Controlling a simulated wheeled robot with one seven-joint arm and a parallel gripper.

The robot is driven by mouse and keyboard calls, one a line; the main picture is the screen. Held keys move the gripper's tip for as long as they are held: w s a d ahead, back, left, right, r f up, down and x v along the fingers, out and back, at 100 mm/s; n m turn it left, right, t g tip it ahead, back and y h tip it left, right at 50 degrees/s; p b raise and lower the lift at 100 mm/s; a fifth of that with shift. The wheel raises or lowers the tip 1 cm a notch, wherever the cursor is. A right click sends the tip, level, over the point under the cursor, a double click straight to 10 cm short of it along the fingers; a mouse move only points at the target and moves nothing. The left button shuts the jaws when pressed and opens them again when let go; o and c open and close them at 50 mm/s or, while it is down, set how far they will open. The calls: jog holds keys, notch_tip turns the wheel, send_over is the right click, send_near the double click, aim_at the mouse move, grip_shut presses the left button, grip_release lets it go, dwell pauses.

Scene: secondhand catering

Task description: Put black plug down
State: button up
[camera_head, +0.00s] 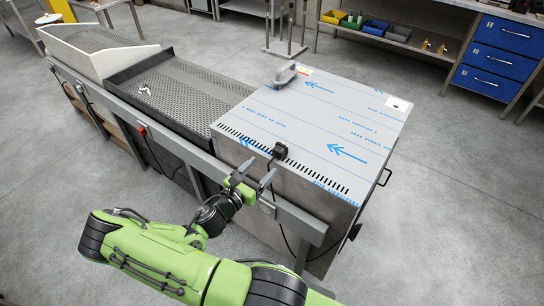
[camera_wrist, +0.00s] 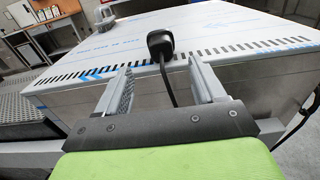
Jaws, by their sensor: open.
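The black plug (camera_head: 280,150) rests on the near edge of the film-covered top of a steel cabinet (camera_head: 350,118), by the row of vent slots. Its black cable hangs down the cabinet's near side. In the wrist view the plug (camera_wrist: 160,42) sits just beyond the fingertips, between them in the picture, with its cable running down between the fingers. My gripper (camera_head: 257,174) is open and empty in front of the cabinet edge. It also shows in the wrist view (camera_wrist: 160,74), its two fingers apart. I cannot tell whether a finger touches the cable.
A grey handled object (camera_head: 285,75) lies on the cabinet's far left corner. A steel rail (camera_head: 180,143) runs along the near side. A perforated tray (camera_head: 185,88) adjoins the cabinet at left. Blue drawers (camera_head: 497,57) stand behind. Much of the cabinet top is clear.

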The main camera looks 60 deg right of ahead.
jog(key=w+a+r+m+y, duration=0.1)
jog(key=a+r+m+y, duration=0.1)
jog(key=a+m+y, duration=0.6)
jog(key=w+a+r+m+y, duration=0.15)
jog(key=a+m+y, duration=0.35)
jog(key=a, duration=0.5)
jog(key=s+a+r+m+t+y, duration=0.1)
jog(key=a+r+m+t+y, duration=0.1)
jog(key=a+r+t, duration=0.3)
jog(key=a+r+y, duration=0.1)
jog(key=a+r, duration=0.2)
jog(key=r, duration=0.1)
jog(key=shift+a+r+m, duration=0.35)
jog(key=shift+a+m, duration=0.05)
jog(key=shift+o, duration=0.5)
jog(key=s+a+r+t+y, duration=0.1)
jog(key=s+a+r+t, duration=0.2)
jog(key=s+a+r, duration=0.3)
jog(key=shift+a+r+y, duration=0.2)
jog(key=shift+r+y, duration=0.2)
jog(key=shift+r, duration=0.25)
jog(key=shift+w, duration=0.1)
